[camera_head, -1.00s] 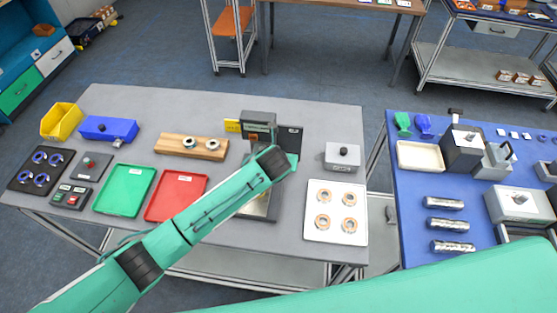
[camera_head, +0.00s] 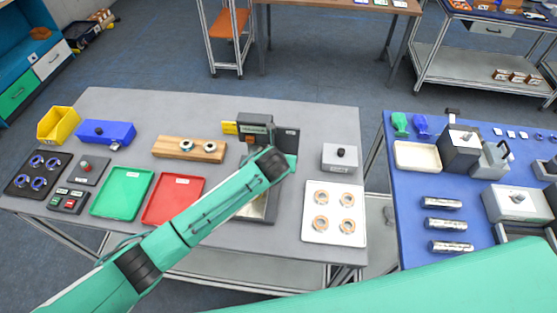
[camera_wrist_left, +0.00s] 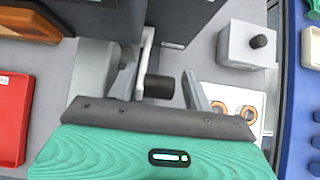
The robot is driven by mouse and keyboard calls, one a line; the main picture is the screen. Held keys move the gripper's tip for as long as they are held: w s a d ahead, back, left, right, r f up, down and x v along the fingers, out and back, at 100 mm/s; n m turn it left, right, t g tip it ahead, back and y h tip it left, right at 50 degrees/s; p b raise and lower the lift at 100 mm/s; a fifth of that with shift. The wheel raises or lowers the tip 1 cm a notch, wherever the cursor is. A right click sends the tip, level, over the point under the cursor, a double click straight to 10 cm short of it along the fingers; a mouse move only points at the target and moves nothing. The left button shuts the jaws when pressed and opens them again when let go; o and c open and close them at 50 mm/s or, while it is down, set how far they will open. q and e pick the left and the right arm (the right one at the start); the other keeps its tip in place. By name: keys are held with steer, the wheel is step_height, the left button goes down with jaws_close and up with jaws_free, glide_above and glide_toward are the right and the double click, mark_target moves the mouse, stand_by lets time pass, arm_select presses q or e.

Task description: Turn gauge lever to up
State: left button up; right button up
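The gauge (camera_head: 254,124) is a dark grey box with a display, standing at the back of the grey table and partly hidden by my left arm in the head view. In the left wrist view its dark body (camera_wrist_left: 105,18) fills the top. A pale metal lever (camera_wrist_left: 147,45) comes from it toward my wrist, with a black knob (camera_wrist_left: 158,87) at its end. My left gripper (camera_wrist_left: 143,75) is open, with the knob between its two grey fingers. I see a gap on the right side of the knob; contact on the left is unclear. My right gripper is out of view.
Right of the gauge are a grey box with a black knob (camera_head: 341,157) and a white tray of rings (camera_head: 335,231). Left are a wooden block with rings (camera_head: 168,146), a red tray (camera_head: 173,200) and a green tray (camera_head: 122,193). A blue table (camera_head: 407,230) stands further right.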

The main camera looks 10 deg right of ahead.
arm_select(q)
steer(key=shift+s+r, duration=0.1)
steer(key=b+v, duration=0.4)
steer(key=v, duration=0.9)
steer(key=shift+r, duration=0.2)
steer(key=shift+s, duration=0.15)
